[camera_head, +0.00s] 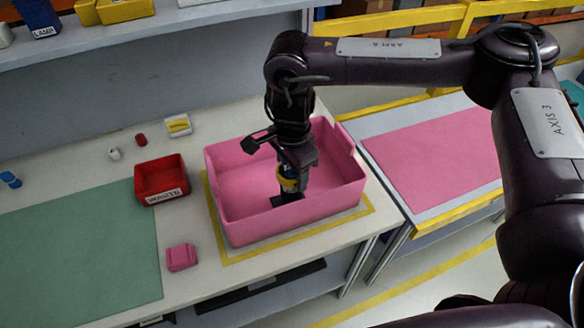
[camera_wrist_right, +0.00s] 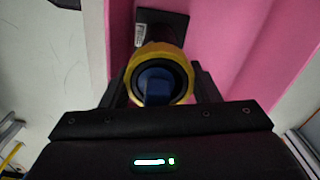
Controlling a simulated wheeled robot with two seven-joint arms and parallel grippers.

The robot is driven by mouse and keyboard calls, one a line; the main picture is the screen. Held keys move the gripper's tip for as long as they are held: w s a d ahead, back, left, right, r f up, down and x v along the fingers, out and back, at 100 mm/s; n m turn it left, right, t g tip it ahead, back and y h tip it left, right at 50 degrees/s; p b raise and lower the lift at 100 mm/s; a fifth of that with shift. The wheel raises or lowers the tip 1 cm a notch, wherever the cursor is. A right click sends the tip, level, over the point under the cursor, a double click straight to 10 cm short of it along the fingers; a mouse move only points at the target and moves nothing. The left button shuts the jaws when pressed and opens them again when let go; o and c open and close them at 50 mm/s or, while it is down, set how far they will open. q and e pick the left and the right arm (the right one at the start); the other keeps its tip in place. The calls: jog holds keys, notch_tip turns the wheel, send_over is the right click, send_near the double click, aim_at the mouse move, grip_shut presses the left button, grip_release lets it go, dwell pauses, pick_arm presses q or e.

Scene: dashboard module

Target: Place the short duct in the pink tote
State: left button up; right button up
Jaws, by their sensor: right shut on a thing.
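The pink tote (camera_head: 230,200) stands on the bench inside a yellow outline. My right gripper (camera_head: 291,172) reaches down into the tote, pointing downward. It is shut on the short duct (camera_head: 287,186), a dark piece with a yellow ring and a square black end below. In the right wrist view the duct's yellow ring (camera_wrist_right: 163,57) sits between the fingers, with a blue part inside it and the black square end (camera_wrist_right: 175,20) beyond, against pink. I cannot tell whether the duct touches the tote floor. My left gripper is not in view.
A red waste bin (camera_head: 161,180) and a small pink block (camera_head: 181,257) stand left of the tote. A green mat (camera_head: 75,255) covers the bench at left. A pink-topped table (camera_head: 430,155) is at right. A shelf (camera_head: 190,25) runs along the back.

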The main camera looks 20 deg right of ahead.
jog(key=o, duration=1.3)
jog(key=shift+f, duration=0.1)
jog(key=shift+r, duration=0.55)
notch_tip(320, 180, up, 11)
jog(key=shift+r, duration=0.15)
jog(key=shift+s, duration=0.1)
